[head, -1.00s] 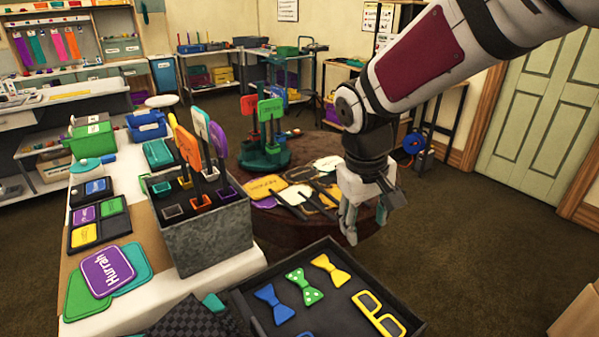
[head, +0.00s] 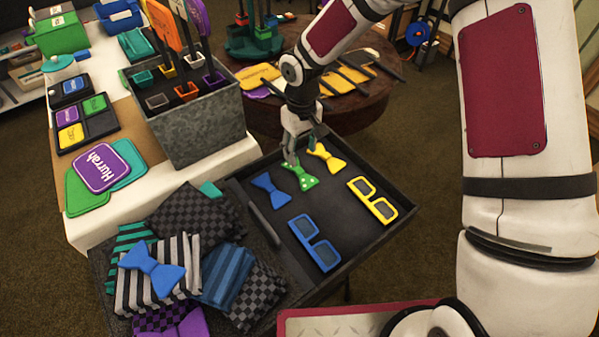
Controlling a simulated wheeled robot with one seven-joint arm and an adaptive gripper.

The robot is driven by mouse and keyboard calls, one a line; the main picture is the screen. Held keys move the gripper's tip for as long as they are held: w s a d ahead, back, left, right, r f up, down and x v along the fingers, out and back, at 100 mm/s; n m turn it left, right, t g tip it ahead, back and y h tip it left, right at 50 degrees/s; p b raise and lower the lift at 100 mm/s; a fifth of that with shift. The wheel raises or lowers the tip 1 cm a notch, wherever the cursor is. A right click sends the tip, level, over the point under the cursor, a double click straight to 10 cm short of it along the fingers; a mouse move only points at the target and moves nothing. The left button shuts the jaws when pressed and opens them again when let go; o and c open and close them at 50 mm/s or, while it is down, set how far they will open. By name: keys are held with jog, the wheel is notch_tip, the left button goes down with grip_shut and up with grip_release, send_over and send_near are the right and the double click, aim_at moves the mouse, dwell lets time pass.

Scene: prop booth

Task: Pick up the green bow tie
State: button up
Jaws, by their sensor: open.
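The green bow tie (head: 303,178) with pale dots lies in the black tray (head: 408,197), between a blue bow tie (head: 270,193) on its left and a yellow bow tie (head: 327,157) on its right. My gripper (head: 301,160) is open and points down at the green bow tie's upper part. Its fingers cover some of the tie's far end. I cannot tell whether the fingers touch the tie.
Blue glasses (head: 315,243) and yellow glasses (head: 372,200) lie nearer in the tray. Folded patterned cloths (head: 185,225) with another blue bow tie (head: 152,268) on top sit left. A grey box (head: 203,128) of paddle signs stands behind left. A round table (head: 372,105) is behind.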

aim_at(300, 170)
jog(key=f, duration=0.8)
jog(key=shift+w+a, duration=0.2)
jog(key=c, duration=1)
